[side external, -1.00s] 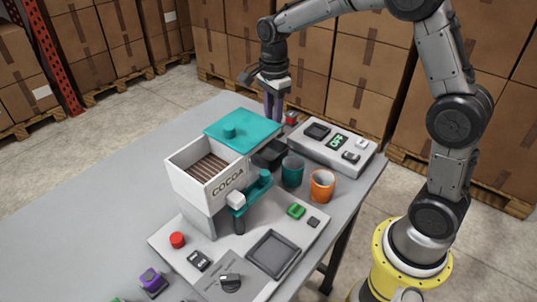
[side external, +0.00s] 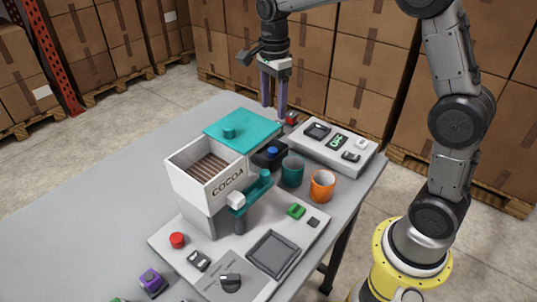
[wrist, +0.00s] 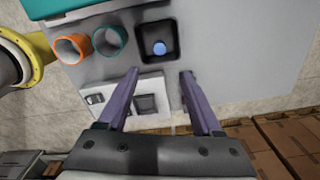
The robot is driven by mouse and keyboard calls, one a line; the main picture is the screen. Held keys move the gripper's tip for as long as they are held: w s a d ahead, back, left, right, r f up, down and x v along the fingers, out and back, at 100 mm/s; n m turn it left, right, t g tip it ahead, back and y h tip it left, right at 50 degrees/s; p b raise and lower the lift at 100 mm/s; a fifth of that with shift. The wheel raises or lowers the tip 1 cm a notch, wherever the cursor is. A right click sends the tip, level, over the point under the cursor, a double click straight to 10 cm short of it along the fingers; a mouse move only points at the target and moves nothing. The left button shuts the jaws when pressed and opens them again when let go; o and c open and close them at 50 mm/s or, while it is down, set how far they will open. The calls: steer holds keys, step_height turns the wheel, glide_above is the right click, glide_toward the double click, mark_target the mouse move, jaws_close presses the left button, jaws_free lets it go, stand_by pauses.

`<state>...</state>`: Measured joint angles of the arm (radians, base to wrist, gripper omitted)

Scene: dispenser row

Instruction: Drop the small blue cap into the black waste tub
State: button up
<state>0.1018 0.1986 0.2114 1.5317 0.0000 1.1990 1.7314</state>
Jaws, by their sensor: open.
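The small blue cap (side external: 272,151) lies inside the black waste tub (side external: 261,163), beside the teal cup. The wrist view shows the cap (wrist: 159,48) on the floor of the square tub (wrist: 143,55), with nothing touching it but the tub. My gripper (side external: 273,112) is upright behind the tub and apart from it. In the wrist view, its two purple fingers (wrist: 160,73) are spread wide with nothing between them.
A teal cup (side external: 292,171) and an orange cup (side external: 322,185) stand right of the tub. The white cocoa dispenser (side external: 190,190) stands left. A switch panel (side external: 318,150) and a red part (side external: 291,118) are near my gripper. The table's left side is clear.

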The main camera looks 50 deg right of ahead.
step_height(320, 180, up, 9)
steer(key=shift+r, duration=0.15)
steer(key=s+a+r+n+t, duration=0.2)
steer(key=s+r, duration=0.1)
steer(key=s, duration=0.5)
steer(key=s+a+r+n+t, duration=0.1)
steer(key=s+r+n, duration=0.15)
steer(key=s, duration=0.45)
steer(key=s+a+f+n+t, duration=0.1)
steer(key=s+f+n+t, duration=0.1)
steer(key=s+f+n, duration=0.8)
steer(key=shift+f+n+t, duration=0.3)
steer(key=shift+f+n, duration=0.55)
steer(key=shift+n, duration=2.4)
